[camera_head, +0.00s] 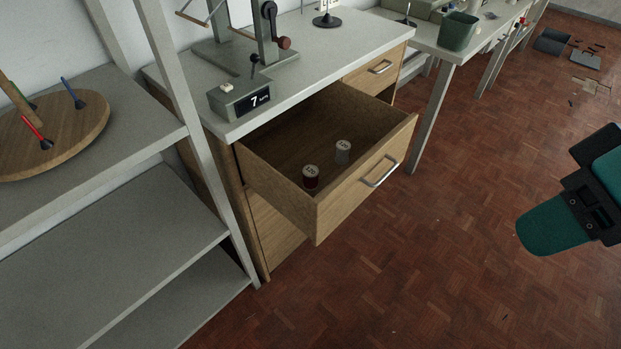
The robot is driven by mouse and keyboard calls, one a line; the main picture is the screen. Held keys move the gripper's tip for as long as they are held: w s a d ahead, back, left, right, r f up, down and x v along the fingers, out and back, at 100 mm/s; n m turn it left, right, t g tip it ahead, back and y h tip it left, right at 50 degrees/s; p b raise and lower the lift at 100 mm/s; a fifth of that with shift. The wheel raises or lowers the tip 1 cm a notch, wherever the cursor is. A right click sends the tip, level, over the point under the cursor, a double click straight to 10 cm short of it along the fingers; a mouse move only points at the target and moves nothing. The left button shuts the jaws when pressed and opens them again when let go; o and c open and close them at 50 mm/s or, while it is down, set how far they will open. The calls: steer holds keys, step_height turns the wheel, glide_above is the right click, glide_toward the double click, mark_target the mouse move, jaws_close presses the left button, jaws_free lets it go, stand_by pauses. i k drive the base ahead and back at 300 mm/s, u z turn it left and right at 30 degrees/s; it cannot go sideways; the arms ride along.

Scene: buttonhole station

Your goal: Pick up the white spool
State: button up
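The white spool (342,155) stands upright in the open drawer (366,189), towards its front panel. A dark red spool (310,179) with a pale top stands beside it, to the left and nearer to me, with a small gap between them. Both spools have dark marks on their top faces, too small to read. The drawer is pulled out from under a grey worktop and its inside is open from above.
A grey shelf unit (95,240) stands at the left, its upright (215,165) close to the drawer's left side. A counter box (240,97) reading 7 sits on the worktop (325,60) above the drawer. The parquet floor (400,270) before the drawer is clear.

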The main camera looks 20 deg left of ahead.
mark_target(343, 147)
steer(key=z, duration=0.1)
steer(key=k, duration=0.45)
steer(key=u, duration=1.15)
steer(key=i, duration=1.2)
steer(key=z, duration=0.2)
